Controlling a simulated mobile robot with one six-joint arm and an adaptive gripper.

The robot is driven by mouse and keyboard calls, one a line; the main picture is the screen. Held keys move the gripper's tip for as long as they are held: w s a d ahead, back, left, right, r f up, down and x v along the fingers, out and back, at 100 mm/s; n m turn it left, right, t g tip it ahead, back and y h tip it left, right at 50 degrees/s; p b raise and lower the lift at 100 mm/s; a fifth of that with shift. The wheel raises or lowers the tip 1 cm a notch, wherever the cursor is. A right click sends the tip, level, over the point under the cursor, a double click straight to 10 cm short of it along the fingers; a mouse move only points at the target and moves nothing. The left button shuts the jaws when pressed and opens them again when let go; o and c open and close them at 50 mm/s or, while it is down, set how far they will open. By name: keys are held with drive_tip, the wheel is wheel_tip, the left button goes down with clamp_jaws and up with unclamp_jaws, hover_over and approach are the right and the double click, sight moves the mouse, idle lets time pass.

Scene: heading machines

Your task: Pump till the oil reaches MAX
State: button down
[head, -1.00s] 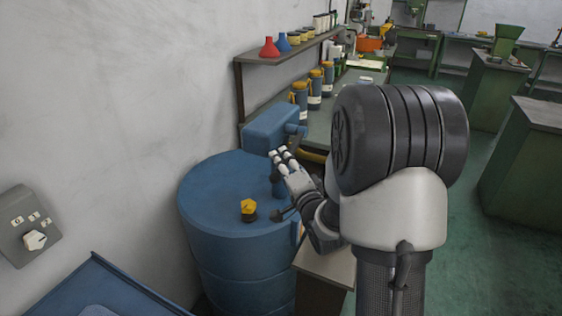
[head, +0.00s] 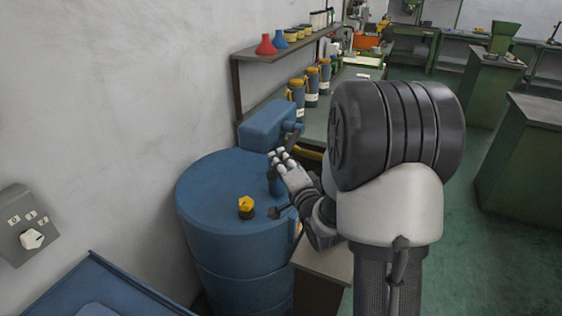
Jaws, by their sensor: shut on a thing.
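A blue drum (head: 215,200) stands by the wall, with a yellow cap (head: 246,204) on a dark fitting on its lid. A hand pump with a blue body (head: 274,184) rises from the right part of the lid. My gripper (head: 280,160) is at the top of the pump, its pale fingertips shut on the dark pump handle (head: 290,141). The fingers hide part of the handle. A dark spout end (head: 274,213) shows beside the pump at the lid's right edge. No oil level or MAX mark can be made out.
A blue box-shaped unit (head: 265,124) stands just behind the drum. A grey switch box (head: 28,228) is on the left wall.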

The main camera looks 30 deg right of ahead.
wheel_tip(320, 180, up, 3)
drive_tip(key=m+g+p, duration=0.1)
drive_tip(key=p, duration=0.3)
drive_tip(key=shift+a+f+y+p, duration=0.1)
drive_tip(key=shift+y+p, duration=0.2)
drive_tip(key=shift+p, duration=0.05)
wheel_tip(320, 180, up, 2)
drive_tip(key=m+g+p, duration=0.1)
drive_tip(key=p, duration=0.4)
drive_tip(key=shift+r+m+g+p, duration=0.4)
drive_tip(key=shift+m+g+p, duration=0.1)
drive_tip(key=shift+p, duration=0.7)
drive_tip(key=c, duration=1.5)
unclamp_jaws()
drive_tip(key=shift+f, duration=0.15)
drive_tip(key=v, duration=0.7)
drive_tip(key=shift+s, duration=0.25)
